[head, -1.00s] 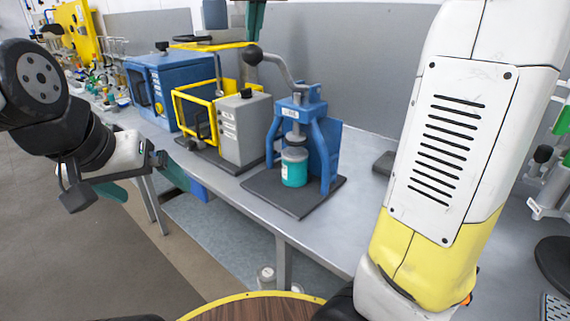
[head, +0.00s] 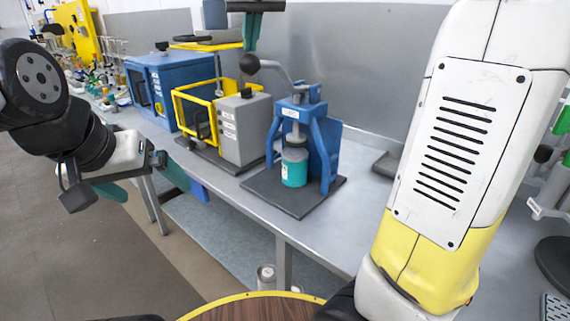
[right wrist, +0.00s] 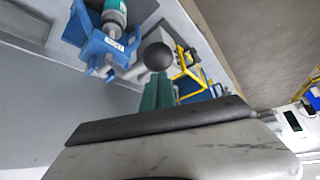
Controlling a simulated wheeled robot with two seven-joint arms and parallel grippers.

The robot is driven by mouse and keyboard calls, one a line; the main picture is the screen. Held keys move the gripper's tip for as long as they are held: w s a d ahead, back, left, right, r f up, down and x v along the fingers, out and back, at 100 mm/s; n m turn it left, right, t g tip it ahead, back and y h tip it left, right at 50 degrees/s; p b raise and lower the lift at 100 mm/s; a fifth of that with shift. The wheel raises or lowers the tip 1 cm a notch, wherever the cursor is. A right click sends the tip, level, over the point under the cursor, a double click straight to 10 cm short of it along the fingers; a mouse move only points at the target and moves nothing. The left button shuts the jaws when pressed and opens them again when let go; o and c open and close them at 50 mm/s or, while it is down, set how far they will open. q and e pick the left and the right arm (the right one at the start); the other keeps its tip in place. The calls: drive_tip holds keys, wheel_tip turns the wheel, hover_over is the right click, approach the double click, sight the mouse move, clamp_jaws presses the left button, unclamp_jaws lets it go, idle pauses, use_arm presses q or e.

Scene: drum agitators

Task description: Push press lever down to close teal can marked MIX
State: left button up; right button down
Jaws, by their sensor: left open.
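The blue press (head: 325,140) stands on a dark base plate on the bench. Its grey lever (head: 281,67) slopes up to the left and ends in a black knob (head: 249,64). The teal can (head: 294,172) with a grey top stands upright under the press plunger (head: 295,138), which appears to meet its top. The can's label is too small to read. My right gripper (head: 251,46) points down with its teal fingers together, just above the knob. The knob (right wrist: 157,57) shows at the fingertips in the right wrist view; contact is unclear. My left gripper (head: 150,180) is open and empty at the left, away from the press.
A grey box with a yellow frame (head: 195,105) stands left of the press, with a blue box (head: 155,90) beyond it. A grey wall panel is behind. The bench (head: 335,225) is clear in front of the press. My right arm covers the right side.

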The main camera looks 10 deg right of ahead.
sight(247, 58)
drive_tip(key=shift+f, duration=0.2)
drive_tip(key=shift+s+a+f, duration=0.15)
drive_tip(key=shift+f, duration=0.25)
drive_tip(key=shift+s+a+f, duration=0.1)
drive_tip(key=shift+a+f, duration=0.05)
drive_tip(key=shift+f, duration=0.4)
drive_tip(key=shift+s+a+f, duration=0.1)
drive_tip(key=shift+a+f, duration=0.05)
drive_tip(key=shift+f, duration=0.3)
drive_tip(key=shift+s+a+f, duration=0.1)
drive_tip(key=shift+f, duration=0.4)
drive_tip(key=shift+s+a+f, duration=0.15)
drive_tip(key=shift+a+f, duration=0.05)
drive_tip(key=shift+f, duration=0.85)
